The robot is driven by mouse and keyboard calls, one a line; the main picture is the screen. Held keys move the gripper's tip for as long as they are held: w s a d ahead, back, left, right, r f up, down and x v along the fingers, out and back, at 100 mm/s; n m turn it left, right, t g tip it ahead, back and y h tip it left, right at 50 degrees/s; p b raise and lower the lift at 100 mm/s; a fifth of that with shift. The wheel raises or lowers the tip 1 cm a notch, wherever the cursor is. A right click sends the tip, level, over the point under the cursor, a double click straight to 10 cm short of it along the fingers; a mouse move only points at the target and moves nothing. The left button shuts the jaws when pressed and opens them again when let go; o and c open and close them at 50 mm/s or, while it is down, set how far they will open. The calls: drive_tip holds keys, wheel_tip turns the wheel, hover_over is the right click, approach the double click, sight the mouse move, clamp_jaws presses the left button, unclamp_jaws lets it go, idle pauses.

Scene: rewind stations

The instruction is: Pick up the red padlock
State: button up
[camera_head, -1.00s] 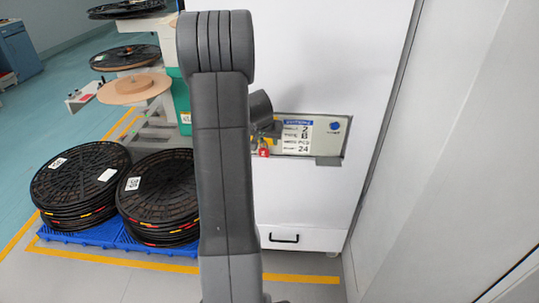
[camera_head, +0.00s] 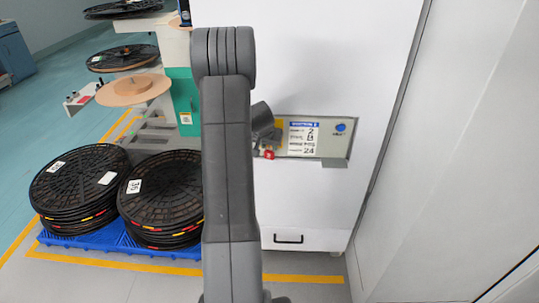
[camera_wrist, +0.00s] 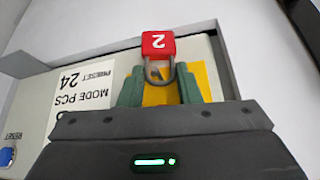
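The red padlock (camera_head: 268,154) hangs low at the left part of the panel in the head view, partly hidden by my gripper. The red body lies beyond the fingertips. A gap shows beside the left finger; I cannot tell whether the right finger touches the shackle. In the head view my gripper (camera_head: 267,135) is mostly hidden behind its wrist.
The panel (camera_head: 336,149) on the white cabinet (camera_head: 330,65) carries a label, a yellow plate (camera_wrist: 205,80) and a blue button (camera_head: 340,127). Black reels (camera_head: 160,190) stand on a blue pallet (camera_head: 110,237) at left. A white wall (camera_head: 445,160) stands close on the right.

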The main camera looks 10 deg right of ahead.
clamp_jaws()
